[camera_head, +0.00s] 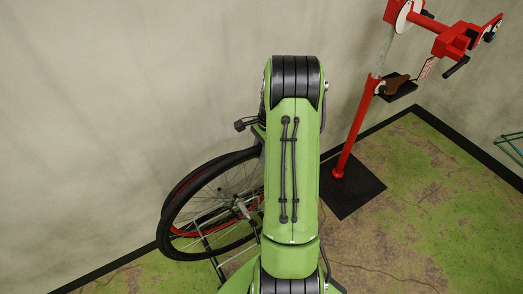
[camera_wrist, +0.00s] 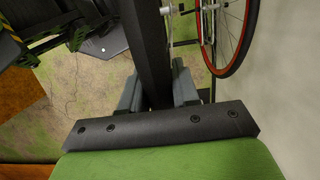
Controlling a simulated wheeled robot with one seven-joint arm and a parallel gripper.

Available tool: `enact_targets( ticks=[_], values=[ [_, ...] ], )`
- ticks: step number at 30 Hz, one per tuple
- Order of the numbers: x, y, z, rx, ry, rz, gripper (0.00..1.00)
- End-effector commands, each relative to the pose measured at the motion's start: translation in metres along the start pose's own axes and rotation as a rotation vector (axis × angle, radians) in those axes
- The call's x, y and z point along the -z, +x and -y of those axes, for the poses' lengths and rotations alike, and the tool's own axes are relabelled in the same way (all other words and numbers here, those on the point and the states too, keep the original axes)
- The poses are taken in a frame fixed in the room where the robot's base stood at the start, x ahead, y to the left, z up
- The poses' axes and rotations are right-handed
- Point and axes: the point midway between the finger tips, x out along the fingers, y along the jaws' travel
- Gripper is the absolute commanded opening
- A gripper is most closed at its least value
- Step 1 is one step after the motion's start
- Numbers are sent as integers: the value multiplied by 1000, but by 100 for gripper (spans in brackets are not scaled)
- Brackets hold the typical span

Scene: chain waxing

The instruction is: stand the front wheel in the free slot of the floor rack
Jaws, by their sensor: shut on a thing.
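The front wheel, with a black tyre (camera_head: 195,256), stands upright at the left of my arm in the head view. In the wrist view its tyre (camera_wrist: 153,50) is a thick dark band seen edge-on, running up between the fingers. My gripper (camera_wrist: 156,92) is shut on this tyre, with one grey finger on each side. In the head view my arm hides the gripper and the wheel's right part. Thin metal bars of the floor rack (camera_head: 211,256) show at the wheel's lower right. The free slot cannot be made out, nor whether the wheel is seated.
A red-rimmed wheel (camera_head: 177,191) stands close behind the held one, near the wall; it also shows in the wrist view (camera_wrist: 236,50). A red repair stand (camera_head: 358,130) rises from a black base plate (camera_head: 350,188) at the right. Floor at the lower right is clear.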

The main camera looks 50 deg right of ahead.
Motion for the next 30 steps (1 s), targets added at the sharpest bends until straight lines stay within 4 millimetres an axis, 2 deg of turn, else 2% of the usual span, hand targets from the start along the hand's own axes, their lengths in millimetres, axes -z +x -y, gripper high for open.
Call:
enact_targets(
  ticks=[30],
  values=[
    [8,38,1,2,-3,1,0]
  ],
)
